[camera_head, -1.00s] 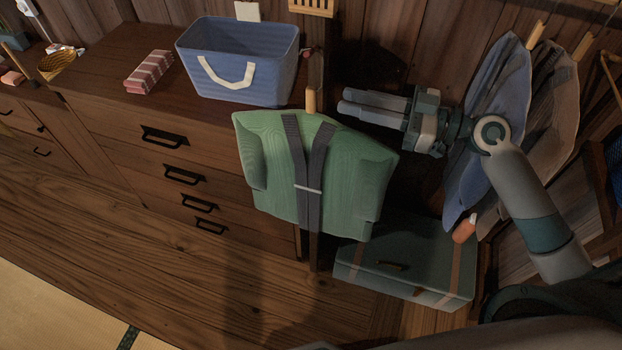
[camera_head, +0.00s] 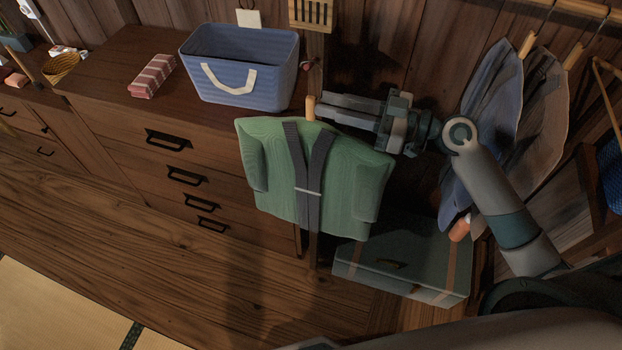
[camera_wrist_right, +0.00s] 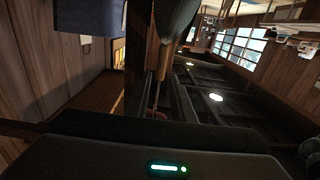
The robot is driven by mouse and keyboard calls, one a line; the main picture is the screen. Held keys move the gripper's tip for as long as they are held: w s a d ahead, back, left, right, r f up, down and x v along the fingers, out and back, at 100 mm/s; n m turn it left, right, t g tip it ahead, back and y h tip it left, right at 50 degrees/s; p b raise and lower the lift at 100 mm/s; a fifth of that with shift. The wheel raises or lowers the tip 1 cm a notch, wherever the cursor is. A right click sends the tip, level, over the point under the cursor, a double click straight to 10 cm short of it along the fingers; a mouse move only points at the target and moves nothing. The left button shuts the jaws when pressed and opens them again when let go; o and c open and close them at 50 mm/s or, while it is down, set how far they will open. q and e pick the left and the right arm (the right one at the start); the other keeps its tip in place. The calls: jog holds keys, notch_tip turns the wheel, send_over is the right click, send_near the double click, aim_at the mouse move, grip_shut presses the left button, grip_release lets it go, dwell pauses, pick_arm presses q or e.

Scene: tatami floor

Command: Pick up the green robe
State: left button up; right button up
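The green robe (camera_head: 345,165) hangs at the end of the dresser, with dark grey straps down its front and a pale bar across them. A wooden peg (camera_head: 310,108) stands at its top. My right gripper (camera_head: 323,105) comes in from the right above the robe's shoulder. Its two fingers are apart and empty, with the tips close beside the peg; I cannot tell if they touch it. The right wrist view shows part of the green robe (camera_wrist_right: 176,20) at the top and the wooden peg (camera_wrist_right: 154,55). My left gripper is not in view.
A blue basket (camera_head: 240,70) and a striped bundle (camera_head: 152,76) sit on the dresser (camera_head: 100,60). A green chest (camera_head: 400,268) stands below the robe. A blue garment (camera_head: 485,120) and a beige one (camera_head: 533,120) hang at right, near my right arm.

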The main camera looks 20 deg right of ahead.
jog(key=shift+p+x, duration=0.75)
jog(key=shift+x, duration=0.65)
jog(key=shift+c, duration=0.6)
grip_shut()
jog(key=shift+r, duration=0.1)
